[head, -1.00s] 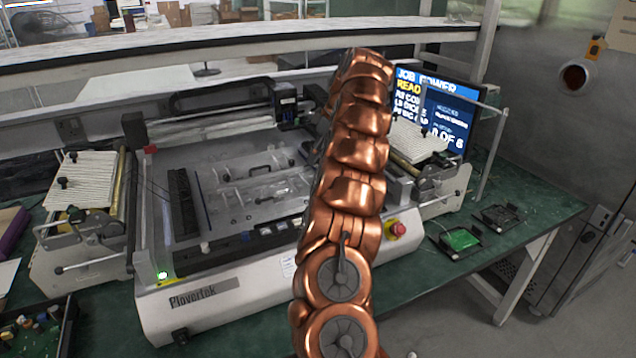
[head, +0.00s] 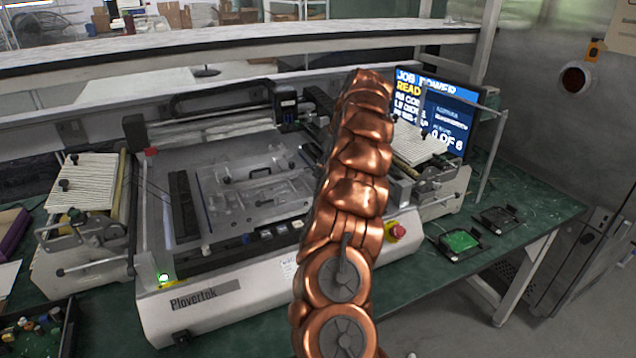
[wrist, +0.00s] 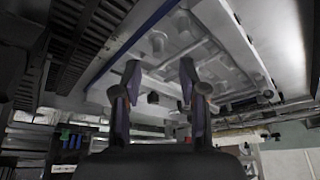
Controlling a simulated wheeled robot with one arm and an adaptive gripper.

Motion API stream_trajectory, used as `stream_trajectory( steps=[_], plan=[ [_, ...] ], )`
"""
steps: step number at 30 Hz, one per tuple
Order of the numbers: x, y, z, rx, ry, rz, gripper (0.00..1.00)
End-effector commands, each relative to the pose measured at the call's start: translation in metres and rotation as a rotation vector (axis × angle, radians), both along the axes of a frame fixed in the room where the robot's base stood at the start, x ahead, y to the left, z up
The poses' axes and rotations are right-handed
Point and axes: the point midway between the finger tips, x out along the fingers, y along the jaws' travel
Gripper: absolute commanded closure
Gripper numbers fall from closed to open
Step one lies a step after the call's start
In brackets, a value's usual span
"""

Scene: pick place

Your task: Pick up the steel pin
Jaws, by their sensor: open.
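My gripper (wrist: 159,75) is open in the wrist view, its two dark fingers apart with no object clearly held between them. Beyond the fingers is the pale machine bed (wrist: 225,55) with several small fittings on it. I cannot tell for certain which of these small shapes is the steel pin. A small dark knob-like piece (wrist: 153,98) shows between the fingers; what it is stays unclear. In the head view my copper arm covers the right part of the bed (head: 225,165), and my gripper is hidden behind it.
The white Plovertek machine (head: 240,300) stands on a green bench (head: 400,285). A red stop button (head: 397,232) is right of my arm. Slotted racks (head: 85,182) flank the machine. A monitor (head: 455,110) is behind. A shelf edge (head: 230,45) crosses above.

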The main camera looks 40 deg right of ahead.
Motion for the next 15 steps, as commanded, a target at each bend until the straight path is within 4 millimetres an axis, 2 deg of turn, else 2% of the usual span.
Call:
stream_trajectory(
  steps=[7,15],
  plan=[
    [0.006,0.001,-0.029,0.004,0.003,0.003,0.58],
    [0.009,0.001,-0.037,0.001,0.000,0.000,0.58]
  ],
)
